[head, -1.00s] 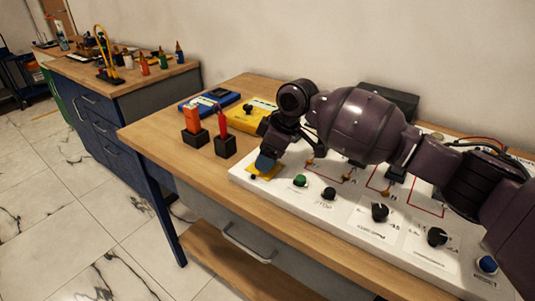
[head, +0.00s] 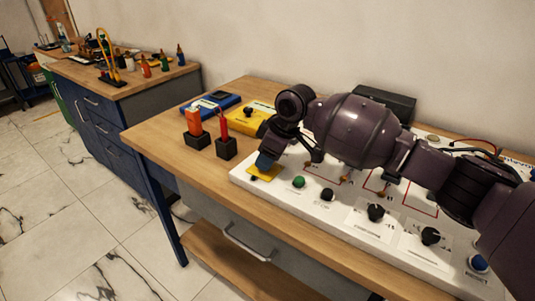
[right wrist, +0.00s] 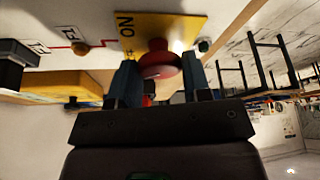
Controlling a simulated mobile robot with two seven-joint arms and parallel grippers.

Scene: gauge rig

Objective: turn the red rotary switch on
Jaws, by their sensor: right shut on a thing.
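The red rotary switch (right wrist: 160,62) shows in the right wrist view, on a yellow plate (right wrist: 176,25) with the word ON printed on it. In the head view the yellow plate (head: 264,174) sits at the left end of the white panel, and my gripper hides the switch there. My right gripper (head: 265,160) reaches down over the plate with its blue-grey fingers. In the right wrist view its fingers stand on both sides of the red knob, shut on it. I cannot tell the knob's exact angle. My left gripper is not in view.
The white panel (head: 335,222) also carries a green button (head: 299,181), black knobs (head: 376,212) and a blue button (head: 478,263). Two black holders (head: 197,139) with an orange and a red tool stand left of it. A yellow meter (head: 250,115) lies behind.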

